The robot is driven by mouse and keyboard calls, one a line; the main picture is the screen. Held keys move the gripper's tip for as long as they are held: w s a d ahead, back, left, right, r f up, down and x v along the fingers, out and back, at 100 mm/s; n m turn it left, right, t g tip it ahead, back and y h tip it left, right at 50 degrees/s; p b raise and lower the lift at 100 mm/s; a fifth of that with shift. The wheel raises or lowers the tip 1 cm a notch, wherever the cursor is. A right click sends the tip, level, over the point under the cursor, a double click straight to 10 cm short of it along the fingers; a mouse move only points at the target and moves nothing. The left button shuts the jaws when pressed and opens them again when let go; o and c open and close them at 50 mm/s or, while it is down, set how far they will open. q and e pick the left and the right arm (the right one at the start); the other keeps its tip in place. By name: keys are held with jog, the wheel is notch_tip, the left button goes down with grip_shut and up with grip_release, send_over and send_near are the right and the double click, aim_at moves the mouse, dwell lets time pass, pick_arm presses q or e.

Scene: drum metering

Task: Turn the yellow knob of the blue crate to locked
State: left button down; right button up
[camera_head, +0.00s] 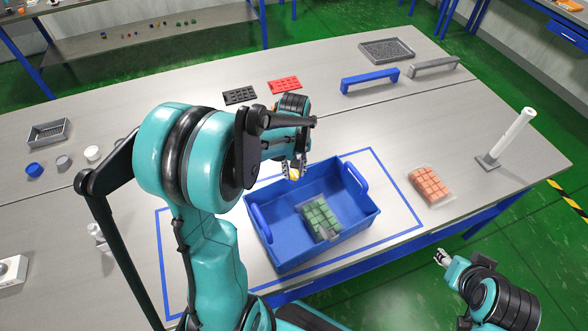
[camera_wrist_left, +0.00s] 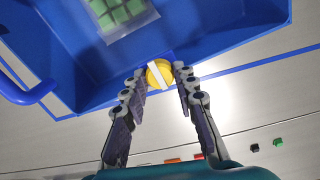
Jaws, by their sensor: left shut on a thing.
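The blue crate (camera_head: 335,245) stands inside a blue taped outline on the grey bench. It also shows in the left wrist view (camera_wrist_left: 225,35). The yellow knob (camera_wrist_left: 158,76) sits on the crate's wall, with a white bar across its face lying slightly tilted in that view. My left gripper (camera_wrist_left: 161,74) has its two fingers on either side of the knob and is shut on it. In the head view my left arm and gripper (camera_head: 294,172) hide most of the knob. My right gripper (camera_head: 442,257) hangs off the bench's front edge, away from the crate; its fingers are too small to judge.
Green blocks in a clear bag (camera_head: 320,218) lie in the crate. A bag of orange blocks (camera_head: 430,185) and a white post (camera_head: 512,135) stand to the right. Black (camera_head: 240,95) and red trays (camera_head: 284,85) and a blue handle (camera_head: 370,80) lie behind.

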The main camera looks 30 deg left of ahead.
aim_at(294, 173)
pick_arm(q)
jog(key=c, duration=1.2)
grip_release()
notch_tip(294, 173, up, 12)
